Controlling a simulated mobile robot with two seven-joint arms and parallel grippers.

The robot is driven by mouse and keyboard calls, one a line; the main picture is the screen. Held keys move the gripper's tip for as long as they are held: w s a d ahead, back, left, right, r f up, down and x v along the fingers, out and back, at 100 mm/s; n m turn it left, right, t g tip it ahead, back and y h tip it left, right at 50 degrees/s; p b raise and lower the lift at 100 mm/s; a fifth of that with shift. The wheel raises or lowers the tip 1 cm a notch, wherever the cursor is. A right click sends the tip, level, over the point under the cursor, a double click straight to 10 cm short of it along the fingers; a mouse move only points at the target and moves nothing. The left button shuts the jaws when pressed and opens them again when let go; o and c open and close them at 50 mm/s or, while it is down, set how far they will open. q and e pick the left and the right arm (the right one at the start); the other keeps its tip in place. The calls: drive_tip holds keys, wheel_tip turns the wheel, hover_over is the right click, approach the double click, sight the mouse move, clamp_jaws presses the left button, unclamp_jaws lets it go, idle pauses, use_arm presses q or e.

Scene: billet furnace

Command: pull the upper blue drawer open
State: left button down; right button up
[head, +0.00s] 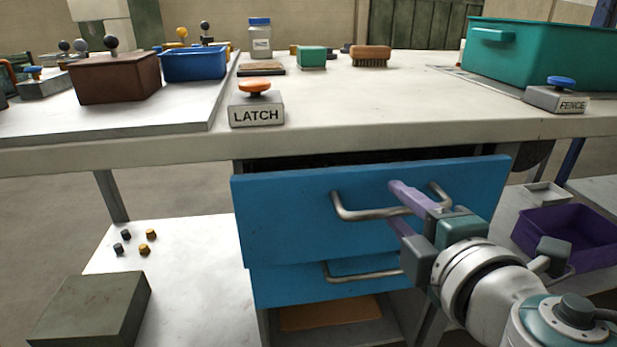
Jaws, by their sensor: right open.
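The upper blue drawer (285,215) is under the table's front edge. It stands part way out: its front juts past the lower blue drawer (290,285), and a dark gap shows above it. Its grey bar handle (358,213) runs across the front. My right gripper (399,207) is at the right part of this handle, with one purple finger above the bar and one below. The jaws are open; whether either finger touches the bar cannot be told. My left gripper is not in view.
The lower drawer has its own handle (350,274), just below my gripper. The LATCH block (257,114) and FENCE block (557,98) sit on the table (400,110). A purple bin (570,240) stands at right. A dark box (90,310) is at lower left.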

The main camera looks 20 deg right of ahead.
clamp_jaws()
idle(0.3)
idle(1.1)
